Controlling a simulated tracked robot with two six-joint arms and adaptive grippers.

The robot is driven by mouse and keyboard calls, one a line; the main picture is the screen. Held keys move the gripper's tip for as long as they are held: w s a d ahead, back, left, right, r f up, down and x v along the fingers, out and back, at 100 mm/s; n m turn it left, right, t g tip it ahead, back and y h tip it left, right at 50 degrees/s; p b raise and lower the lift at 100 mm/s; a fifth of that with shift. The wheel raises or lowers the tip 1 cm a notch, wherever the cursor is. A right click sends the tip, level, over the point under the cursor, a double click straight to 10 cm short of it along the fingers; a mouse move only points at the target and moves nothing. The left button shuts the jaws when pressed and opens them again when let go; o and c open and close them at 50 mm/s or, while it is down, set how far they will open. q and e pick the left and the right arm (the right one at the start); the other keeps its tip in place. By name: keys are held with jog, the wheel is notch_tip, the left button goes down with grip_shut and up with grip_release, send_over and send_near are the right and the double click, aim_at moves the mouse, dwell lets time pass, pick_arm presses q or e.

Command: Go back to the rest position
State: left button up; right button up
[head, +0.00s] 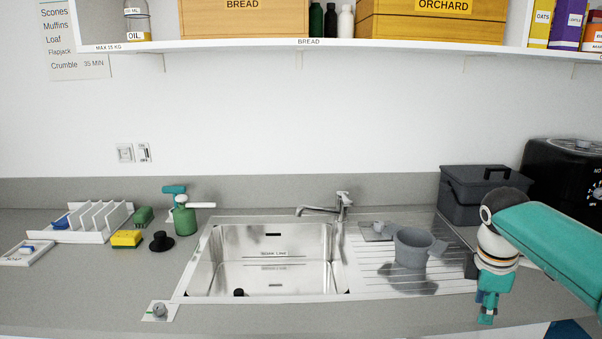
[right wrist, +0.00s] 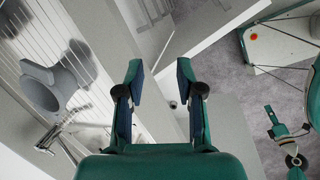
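My right gripper (head: 488,305) hangs down in front of the counter's right part, near its front edge, with the teal arm coming in from the right. In the right wrist view its two fingers (right wrist: 158,82) stand apart with nothing between them.
The sink (head: 272,262) looks empty but for a small dark item. A dark grey bin (head: 485,190) and a black appliance (head: 560,165) stand at the back right.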

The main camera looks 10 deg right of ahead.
jog(key=a+f+m+y, duration=0.2)
jog(key=a+f, duration=0.7)
jog(key=f, duration=0.5)
jog(key=a+f+m+y, duration=0.2)
jog(key=a+f, duration=0.6)
jog(key=f, duration=0.5)
jog(key=s+a+f+m+y, duration=0.1)
jog(key=s+a+f+m, duration=0.4)
jog(key=s, duration=0.5)
jog(key=s+a+f+m+y, duration=0.1)
jog(key=s+a+f+m, duration=0.4)
jog(key=s+a+f, duration=0.2)
jog(key=s+f, duration=0.2)
jog(key=s, duration=0.1)
jog(key=shift+a+f+g, duration=0.25)
jog(key=shift+a+g, duration=0.05)
jog(key=shift+g, duration=0.1)
